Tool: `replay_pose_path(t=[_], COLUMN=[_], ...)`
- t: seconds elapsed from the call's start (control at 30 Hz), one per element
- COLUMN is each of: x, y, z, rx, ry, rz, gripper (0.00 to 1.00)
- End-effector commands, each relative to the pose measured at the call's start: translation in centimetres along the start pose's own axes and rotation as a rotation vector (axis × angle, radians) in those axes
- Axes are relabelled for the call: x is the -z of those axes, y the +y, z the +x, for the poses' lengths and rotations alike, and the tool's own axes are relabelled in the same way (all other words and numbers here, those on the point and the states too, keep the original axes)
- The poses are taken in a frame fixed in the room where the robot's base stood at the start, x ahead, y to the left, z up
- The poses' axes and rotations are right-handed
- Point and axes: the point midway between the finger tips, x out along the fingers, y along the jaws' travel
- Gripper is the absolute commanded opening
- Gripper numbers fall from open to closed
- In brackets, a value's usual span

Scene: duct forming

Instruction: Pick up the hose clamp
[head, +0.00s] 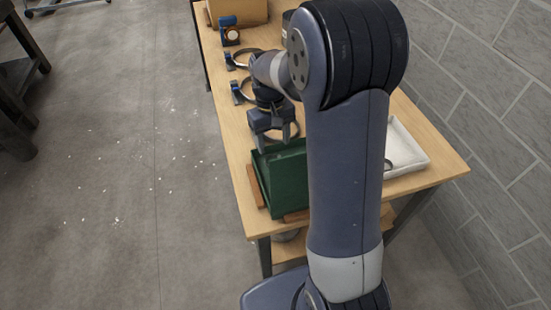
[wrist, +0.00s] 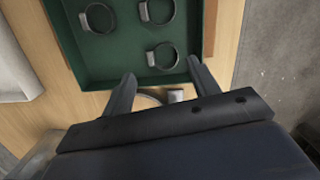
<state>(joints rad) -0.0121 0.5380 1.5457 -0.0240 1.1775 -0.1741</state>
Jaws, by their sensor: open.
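Two more clamps with blue housings (head: 237,92) (head: 230,62) lie farther along the table.
The green tray (head: 263,172) stands at the near end; in the wrist view three clamps (wrist: 163,56) lie inside it. A white tray (head: 420,150) is at the right. A blue device (head: 230,32) and a cardboard box (head: 245,12) stand at the far end. A block wall (head: 490,90) borders the right.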

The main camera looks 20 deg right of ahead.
Motion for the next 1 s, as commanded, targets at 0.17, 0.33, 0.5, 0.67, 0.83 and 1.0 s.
replay_pose_path(t=[0.17,0.33,0.5,0.67,0.83,1.0], x=[0.0,0.5,0.7,0.8,0.8,0.8], y=[0.0,0.0,0.0,0.0,0.0,0.0], z=[1.3,3.2,5.5,6.3,6.3,6.3], rx=[0.000,0.001,0.001,0.000,0.000,0.000], ry=[-0.002,-0.004,-0.004,0.000,0.001,0.001], rz=[0.000,0.000,0.000,0.000,0.000,0.000], gripper=[0.57,0.57,0.57,0.57,0.57,0.43])
